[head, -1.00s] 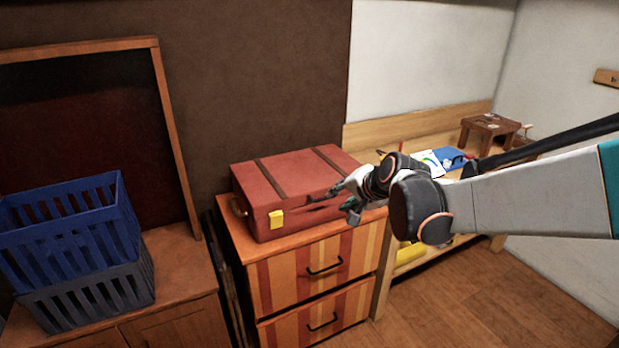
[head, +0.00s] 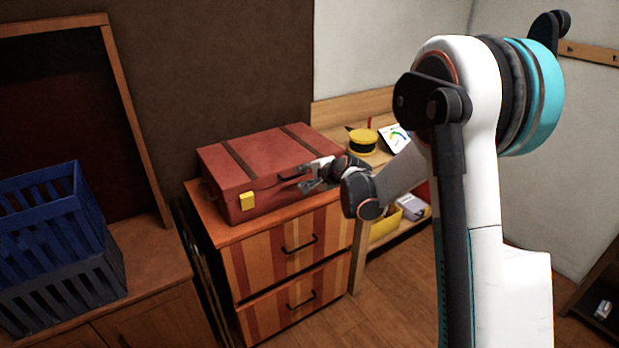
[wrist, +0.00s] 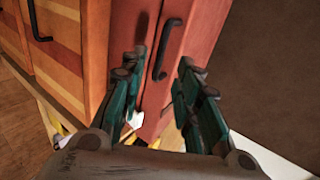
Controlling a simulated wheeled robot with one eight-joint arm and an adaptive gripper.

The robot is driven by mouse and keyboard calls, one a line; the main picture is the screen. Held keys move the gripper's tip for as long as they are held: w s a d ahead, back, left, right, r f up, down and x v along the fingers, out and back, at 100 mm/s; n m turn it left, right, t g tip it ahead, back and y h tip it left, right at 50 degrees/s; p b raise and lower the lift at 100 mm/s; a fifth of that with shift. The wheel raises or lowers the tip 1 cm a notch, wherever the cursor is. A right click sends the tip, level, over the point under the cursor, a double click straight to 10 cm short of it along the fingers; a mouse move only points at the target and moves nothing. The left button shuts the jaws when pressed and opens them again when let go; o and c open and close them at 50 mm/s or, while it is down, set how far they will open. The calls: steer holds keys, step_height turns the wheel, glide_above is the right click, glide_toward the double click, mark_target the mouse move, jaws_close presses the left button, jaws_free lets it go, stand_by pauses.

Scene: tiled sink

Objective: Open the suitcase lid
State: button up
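The red suitcase (head: 235,188) with two brown straps lies flat on the striped drawer cabinet (head: 275,245). Its lid (head: 262,152) is shut. A yellow clasp (head: 246,201) shows at the left of its front. My gripper (head: 308,178) is at the right part of the suitcase's front. In the wrist view, my gripper (wrist: 160,66) is open, with its green-sided fingers apart. The suitcase's dark handle (wrist: 166,45) lies between and ahead of the fingertips. I cannot tell whether a finger touches the suitcase. The right end of the front is hidden behind my gripper.
Blue crate (head: 45,215) and grey crate (head: 70,290) are stacked on a wooden cabinet at left. A brown wall stands behind the suitcase. A wooden shelf with a yellow tin (head: 362,141) is to the right. The floor (head: 390,300) in front is clear.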

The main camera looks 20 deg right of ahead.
mark_target(296, 176)
steer(key=shift+b+x, duration=1.25)
steer(key=shift+x, duration=3)
steer(key=shift+c, duration=0.2)
steer(key=shift+a, duration=0.1)
jaws_close()
